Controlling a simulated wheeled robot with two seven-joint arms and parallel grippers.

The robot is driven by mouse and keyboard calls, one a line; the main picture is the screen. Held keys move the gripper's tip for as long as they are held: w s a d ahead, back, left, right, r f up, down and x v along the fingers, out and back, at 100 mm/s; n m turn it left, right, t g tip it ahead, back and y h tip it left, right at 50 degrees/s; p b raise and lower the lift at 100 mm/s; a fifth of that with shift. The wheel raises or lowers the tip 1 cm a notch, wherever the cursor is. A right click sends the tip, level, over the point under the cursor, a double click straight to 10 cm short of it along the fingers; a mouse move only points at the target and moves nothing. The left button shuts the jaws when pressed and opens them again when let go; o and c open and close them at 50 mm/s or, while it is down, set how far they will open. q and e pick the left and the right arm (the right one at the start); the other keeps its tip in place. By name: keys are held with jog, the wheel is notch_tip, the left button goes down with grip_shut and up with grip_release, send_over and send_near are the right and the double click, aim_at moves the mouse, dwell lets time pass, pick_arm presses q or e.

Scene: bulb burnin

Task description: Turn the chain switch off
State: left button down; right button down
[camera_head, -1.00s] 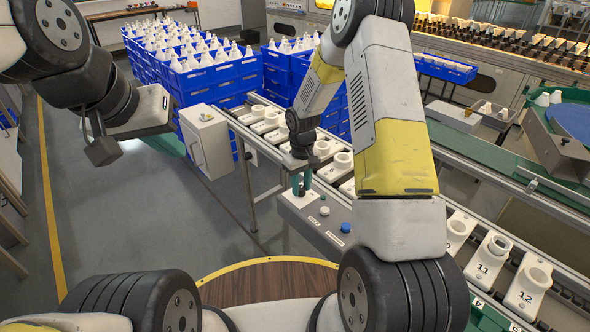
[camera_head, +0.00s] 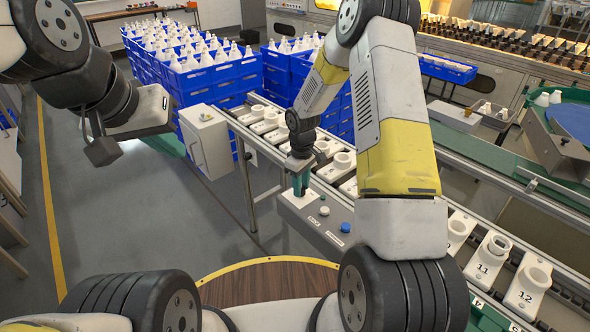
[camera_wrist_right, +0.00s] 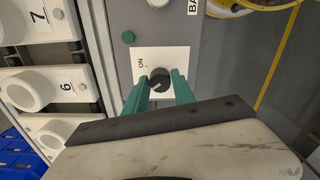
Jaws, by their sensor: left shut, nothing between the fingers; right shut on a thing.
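The chain switch is a black rotary knob (camera_wrist_right: 160,79) on a white plate (camera_wrist_right: 150,58) marked ON, seen in the right wrist view. A pale mark shows on the knob; the exact setting is hard to read. The plate is on a grey control box (camera_head: 327,222) beside the conveyor. My right gripper (camera_wrist_right: 159,84) has its green fingers closed on the knob, one on each side. It also shows in the head view (camera_head: 300,188), pointing down at the box, where it hides the knob. My left gripper (camera_head: 103,150) is shut and empty, raised at the left.
The box carries a white button (camera_head: 324,211) and a blue button (camera_head: 345,228). A green lamp or button (camera_wrist_right: 128,38) sits near the plate. Numbered holders (camera_head: 487,258) line the conveyor. A grey cabinet (camera_head: 206,140) and blue crates (camera_head: 215,75) stand behind. Floor at left is clear.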

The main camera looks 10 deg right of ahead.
jog(key=c, duration=1.1)
grip_release()
jog(key=shift+o, duration=0.2)
jog(key=shift+r, duration=3.9)
